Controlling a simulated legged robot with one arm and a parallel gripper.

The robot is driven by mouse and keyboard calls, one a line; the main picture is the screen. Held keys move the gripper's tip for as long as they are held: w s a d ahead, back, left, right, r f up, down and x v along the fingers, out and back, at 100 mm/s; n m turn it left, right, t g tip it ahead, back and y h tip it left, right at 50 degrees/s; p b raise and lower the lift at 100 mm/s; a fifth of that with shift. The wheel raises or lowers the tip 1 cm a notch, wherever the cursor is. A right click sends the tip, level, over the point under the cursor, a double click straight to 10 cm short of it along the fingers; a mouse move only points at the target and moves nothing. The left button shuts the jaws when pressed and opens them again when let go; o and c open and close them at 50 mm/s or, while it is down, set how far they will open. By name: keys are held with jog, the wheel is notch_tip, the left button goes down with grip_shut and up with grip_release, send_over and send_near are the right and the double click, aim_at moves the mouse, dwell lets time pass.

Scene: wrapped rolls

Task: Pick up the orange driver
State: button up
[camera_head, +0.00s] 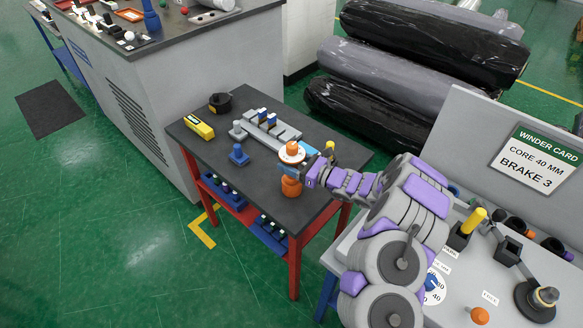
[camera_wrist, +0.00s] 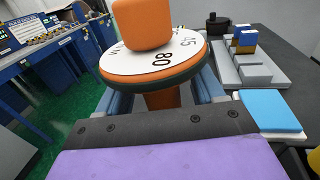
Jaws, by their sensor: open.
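The orange driver (camera_head: 291,152) stands upright on the dark-topped table (camera_head: 212,150), near its front right edge. It has an orange knob on top, a white dial disc below and a wide orange lower part. My gripper (camera_head: 294,170) comes in from the right, just below the disc. In the wrist view the driver's orange knob (camera_wrist: 142,24) and numbered disc fill the top middle. My gripper's blue-grey fingers (camera_wrist: 163,94) lie on either side of the orange shaft, under the disc. They are open; whether either touches the shaft is hidden by the disc.
A grey fixture with blue-topped blocks (camera_head: 270,128) stands behind the driver. A blue piece (camera_head: 239,155), a yellow box (camera_head: 199,127) and a black round item (camera_head: 220,103) are to the left. A light blue pad (camera_wrist: 270,110) lies close on the right in the wrist view.

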jog(key=shift+d, duration=0.1)
jog(key=shift+c, duration=0.8)
jog(key=c, duration=0.8)
